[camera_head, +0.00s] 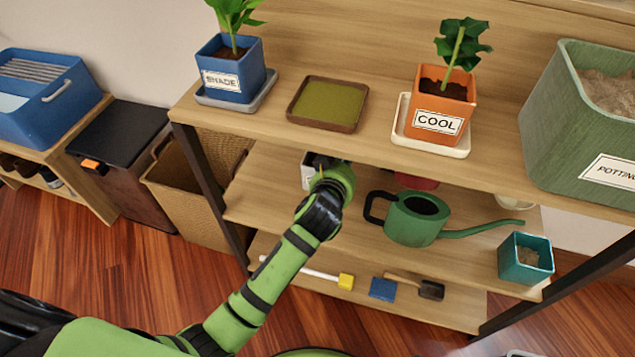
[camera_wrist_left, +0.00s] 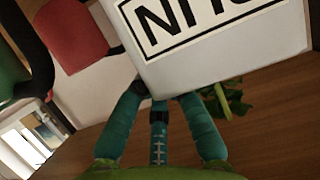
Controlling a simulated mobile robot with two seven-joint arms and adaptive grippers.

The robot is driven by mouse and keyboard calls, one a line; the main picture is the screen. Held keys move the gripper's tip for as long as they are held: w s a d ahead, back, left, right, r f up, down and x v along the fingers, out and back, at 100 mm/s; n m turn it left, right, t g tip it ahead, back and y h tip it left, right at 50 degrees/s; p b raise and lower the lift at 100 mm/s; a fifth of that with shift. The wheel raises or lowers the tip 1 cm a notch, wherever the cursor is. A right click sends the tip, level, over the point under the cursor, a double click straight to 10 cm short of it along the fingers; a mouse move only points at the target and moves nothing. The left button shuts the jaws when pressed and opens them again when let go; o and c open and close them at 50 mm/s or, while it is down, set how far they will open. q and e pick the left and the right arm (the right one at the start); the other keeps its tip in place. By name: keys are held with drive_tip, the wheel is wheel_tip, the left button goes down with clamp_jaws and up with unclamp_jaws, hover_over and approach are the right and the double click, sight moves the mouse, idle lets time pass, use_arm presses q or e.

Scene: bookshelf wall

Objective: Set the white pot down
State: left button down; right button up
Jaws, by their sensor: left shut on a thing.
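The white pot (camera_head: 308,172) is mostly hidden behind my left gripper (camera_head: 326,166) in the head view, at the middle shelf (camera_head: 275,200). In the left wrist view, the white pot (camera_wrist_left: 215,65) fills the top, its black-framed label reading SUN upside down. Green leaves (camera_wrist_left: 232,103) show beside the pot. The teal fingers of my left gripper (camera_wrist_left: 160,95) are shut on the pot. I cannot tell whether its base touches the shelf. My right gripper is not in view.
A green watering can (camera_head: 415,220) stands to the right on the middle shelf, with a red pot (camera_head: 415,182) behind it and a teal pot (camera_head: 525,258) farther right. Above, the top shelf holds a blue SHADE pot (camera_head: 230,72), an empty tray (camera_head: 328,104) and an orange COOL pot (camera_head: 440,115).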

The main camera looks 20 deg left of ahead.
sight(302, 189)
use_arm(q)
drive_tip(key=a+f, duration=0.1)
drive_tip(key=a, duration=0.1)
drive_tip(key=a+f, duration=0.2)
drive_tip(key=a, duration=0.1)
drive_tip(key=a+f+b, duration=0.1)
drive_tip(key=a+f, duration=0.1)
drive_tip(key=a, duration=0.1)
drive_tip(key=shift+s+a, duration=0.15)
drive_tip(key=shift+s, duration=0.2)
drive_tip(key=shift+a, duration=0.25)
wheel_tip(302, 189, down, 4)
drive_tip(key=shift+r+b, duration=0.2)
drive_tip(key=shift+b, duration=0.55)
drive_tip(key=shift+f, duration=0.3)
drive_tip(key=c, duration=1.3)
unclamp_jaws()
drive_tip(key=shift+s+f, duration=0.1)
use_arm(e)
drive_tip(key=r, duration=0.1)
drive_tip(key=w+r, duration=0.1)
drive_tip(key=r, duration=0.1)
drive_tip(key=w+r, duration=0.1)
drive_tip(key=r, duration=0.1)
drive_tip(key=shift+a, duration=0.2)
